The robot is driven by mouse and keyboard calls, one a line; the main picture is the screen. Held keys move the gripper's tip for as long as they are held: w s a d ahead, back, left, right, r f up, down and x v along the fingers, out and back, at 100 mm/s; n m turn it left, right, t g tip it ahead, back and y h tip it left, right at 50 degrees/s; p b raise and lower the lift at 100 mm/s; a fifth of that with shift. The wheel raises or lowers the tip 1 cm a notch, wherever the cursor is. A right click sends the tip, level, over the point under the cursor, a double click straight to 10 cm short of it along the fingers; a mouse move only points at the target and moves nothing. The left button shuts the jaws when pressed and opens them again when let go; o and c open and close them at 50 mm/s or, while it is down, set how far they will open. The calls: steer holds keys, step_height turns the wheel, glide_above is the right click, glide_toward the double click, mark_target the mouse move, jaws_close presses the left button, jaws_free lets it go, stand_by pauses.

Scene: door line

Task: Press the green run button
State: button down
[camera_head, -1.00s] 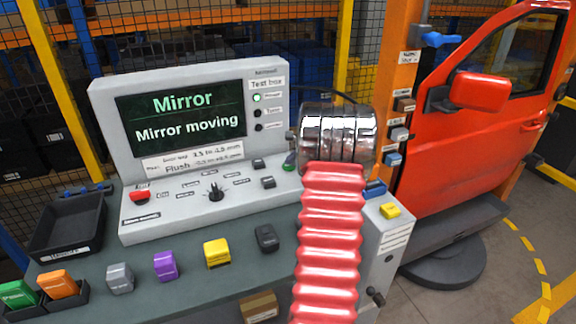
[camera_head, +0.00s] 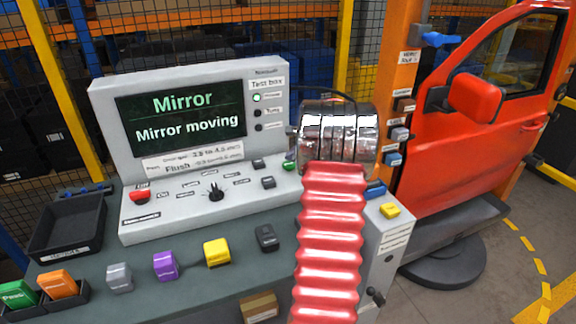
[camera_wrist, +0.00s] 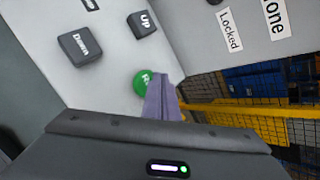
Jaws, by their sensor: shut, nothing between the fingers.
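The green run button (camera_head: 290,167) sits at the right end of the sloped control panel, partly hidden behind my arm in the head view. In the wrist view the round green button (camera_wrist: 142,80) shows beside the fingertips of my gripper (camera_wrist: 162,92), which overlap its right edge. The fingers are together with nothing between them. I cannot tell whether the tips touch the button. In the head view my red ribbed arm and its shiny wrist cover the gripper. The screen (camera_head: 183,117) reads "Mirror" and "Mirror moving".
Dark keys marked "Up" (camera_wrist: 142,24) and "Down" (camera_wrist: 80,47) lie near the green button. A red button (camera_head: 140,197) and a black knob (camera_head: 216,193) sit farther left on the panel. A red car door with a mirror (camera_head: 475,98) stands at the right.

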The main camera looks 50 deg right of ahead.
steer(key=shift+r, duration=2.5)
steer(key=shift+r, duration=0.1)
step_height(320, 180, up, 8)
glide_above(291, 165)
steer(key=shift+s+a, duration=0.1)
steer(key=shift+s, duration=0.1)
